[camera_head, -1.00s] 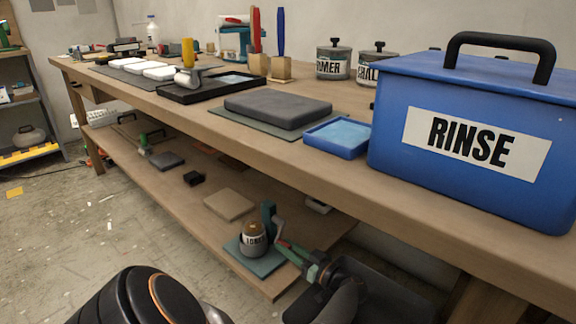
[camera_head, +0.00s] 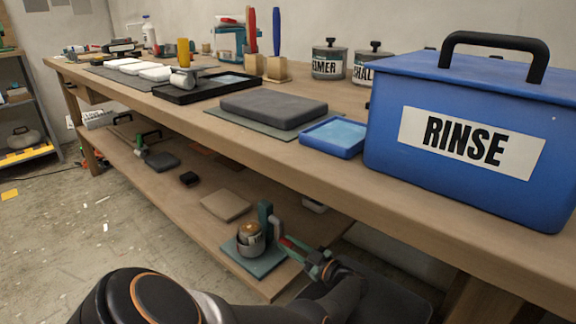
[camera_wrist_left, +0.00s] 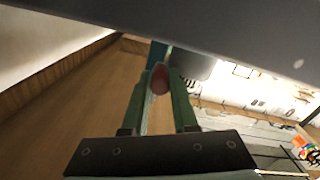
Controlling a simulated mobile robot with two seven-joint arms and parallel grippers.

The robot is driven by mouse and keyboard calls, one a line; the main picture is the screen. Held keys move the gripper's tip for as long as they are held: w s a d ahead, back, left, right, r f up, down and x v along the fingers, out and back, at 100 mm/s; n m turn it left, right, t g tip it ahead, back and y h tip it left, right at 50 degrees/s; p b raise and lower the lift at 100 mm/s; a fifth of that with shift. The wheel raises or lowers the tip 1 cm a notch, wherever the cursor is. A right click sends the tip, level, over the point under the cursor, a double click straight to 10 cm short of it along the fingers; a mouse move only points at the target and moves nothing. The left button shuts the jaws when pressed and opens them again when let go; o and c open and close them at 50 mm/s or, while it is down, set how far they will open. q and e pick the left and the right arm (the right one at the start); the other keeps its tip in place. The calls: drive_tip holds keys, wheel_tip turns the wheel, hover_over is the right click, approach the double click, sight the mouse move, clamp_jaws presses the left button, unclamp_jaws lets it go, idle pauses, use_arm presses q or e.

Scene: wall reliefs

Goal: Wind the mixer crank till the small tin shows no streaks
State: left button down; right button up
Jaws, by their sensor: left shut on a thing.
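The mixer (camera_head: 264,214) is a teal stand on a teal base plate, on the low shelf under the bench. The small tin (camera_head: 250,240) sits in it, grey with a brownish top; any streaks are too small to tell. The grey crank (camera_head: 278,227) is on the mixer's right side. My left gripper (camera_head: 289,243) is shut on the crank's red handle. In the left wrist view the red handle (camera_wrist_left: 160,79) shows between the green fingers. My right gripper is not in view.
The bench top (camera_head: 200,128) overhangs the low shelf (camera_head: 170,190). A tan slab (camera_head: 226,205) and a small black block (camera_head: 189,179) lie on the shelf left of the mixer. A blue RINSE box (camera_head: 470,135) stands on the bench above right.

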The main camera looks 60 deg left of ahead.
use_arm(q)
drive_tip(key=shift+w+n, duration=0.25)
drive_tip(key=shift+n, duration=0.25)
drive_tip(key=shift+w+n, duration=0.1)
drive_tip(key=shift+n, duration=0.2)
drive_tip(key=c, duration=0.7)
unclamp_jaws()
